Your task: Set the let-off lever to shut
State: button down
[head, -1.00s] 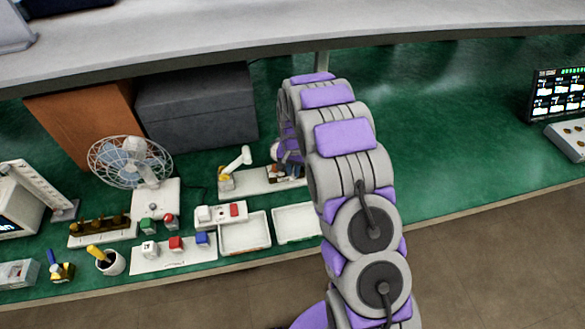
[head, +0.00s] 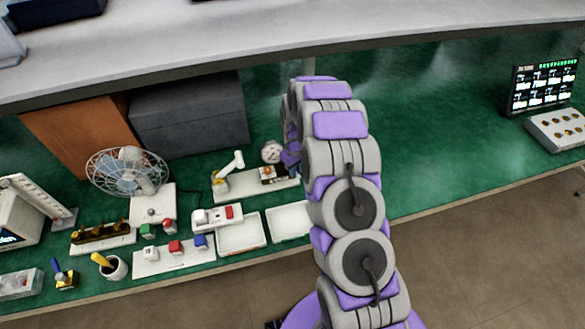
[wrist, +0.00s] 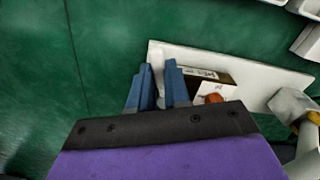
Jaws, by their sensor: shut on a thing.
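The canister pump's white base plate (head: 233,187) lies on the green bench, left of my arm in the head view. It carries a white angled handle with a yellow part (head: 222,176) and a dark box with an orange-red knob (head: 267,171). The wrist view shows the plate (wrist: 235,66), the labelled box (wrist: 222,78) and its knob (wrist: 213,98). My gripper (wrist: 155,78) has its blue fingers at the plate's end, shut on a pale upright piece, apparently the let-off lever (wrist: 158,75). Its lower part is hidden. In the head view my arm hides the fingers.
White trays (head: 288,222), a switch block (head: 217,216) and a plate with coloured blocks (head: 173,256) lie in front. A fan (head: 130,172) stands left, with a grey box (head: 190,112) behind. A shelf (head: 300,38) overhangs.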

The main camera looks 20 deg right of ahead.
jog(key=shift+w+d+r+n, duration=0.1)
jog(key=shift+w+d+n, duration=0.25)
jog(key=shift+n, duration=0.55)
jog(key=c, duration=1.1)
grip_release()
jog(key=shift+s, duration=0.1)
notch_tip(320, 180, up, 17)
jog(key=shift+r+p, duration=0.1)
jog(key=shift+p, duration=1.05)
